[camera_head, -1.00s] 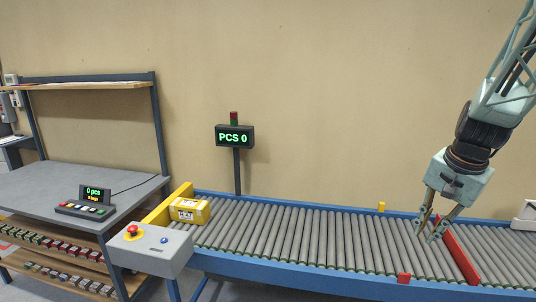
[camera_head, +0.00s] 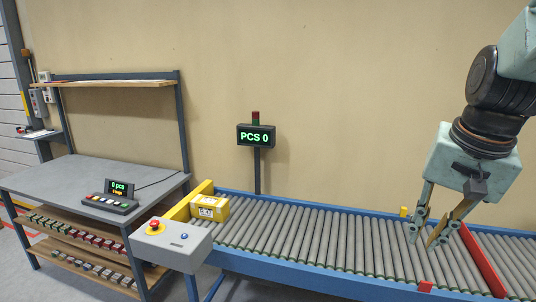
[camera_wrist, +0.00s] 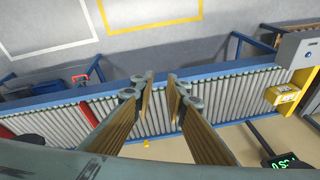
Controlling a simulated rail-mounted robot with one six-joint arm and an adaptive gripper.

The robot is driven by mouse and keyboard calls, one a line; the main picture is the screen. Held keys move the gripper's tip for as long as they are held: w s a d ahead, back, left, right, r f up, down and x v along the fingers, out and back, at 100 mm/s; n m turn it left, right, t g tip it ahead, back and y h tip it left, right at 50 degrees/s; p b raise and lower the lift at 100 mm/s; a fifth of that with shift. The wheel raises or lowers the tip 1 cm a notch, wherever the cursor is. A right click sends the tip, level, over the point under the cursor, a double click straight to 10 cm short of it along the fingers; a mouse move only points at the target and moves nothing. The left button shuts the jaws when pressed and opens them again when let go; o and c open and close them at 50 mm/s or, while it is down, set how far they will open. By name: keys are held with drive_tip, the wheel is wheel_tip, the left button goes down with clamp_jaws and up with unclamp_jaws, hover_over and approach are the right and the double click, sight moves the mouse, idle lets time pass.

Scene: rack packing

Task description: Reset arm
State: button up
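My gripper (camera_head: 426,242) hangs over the right part of the roller conveyor (camera_head: 300,232), left of the red divider bar (camera_head: 484,260). Its two fingers are apart with nothing between them. In the wrist view my gripper (camera_wrist: 161,82) also shows a gap between the fingertips, with bare rollers behind. A yellow box (camera_head: 209,208) with a white label sits at the conveyor's left end, far from my gripper. The box also shows at the right of the wrist view (camera_wrist: 282,96).
A grey control box (camera_head: 172,243) with a red button stands at the conveyor's near left corner. A display (camera_head: 256,136) reads "PCS 0" behind the conveyor. A grey workbench (camera_head: 60,185) with a keypad stands at left. The rollers between box and gripper are clear.

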drive_tip(key=s+a+r+n, duration=0.1)
drive_tip(key=s+a+n, duration=0.2)
drive_tip(key=s+a, duration=0.3)
drive_tip(key=s+a+r+n, duration=0.2)
drive_tip(key=s+a, duration=0.4)
drive_tip(key=s, duration=0.9)
drive_tip(key=shift+s+n+t, duration=0.3)
drive_tip(key=shift+n+t, duration=0.1)
drive_tip(key=shift+n, duration=0.5)
drive_tip(key=shift+r, duration=0.15)
idle(2.4)
drive_tip(key=shift+f+b, duration=2.05)
drive_tip(key=shift+f, duration=0.05)
drive_tip(key=shift+f+b, duration=1.8)
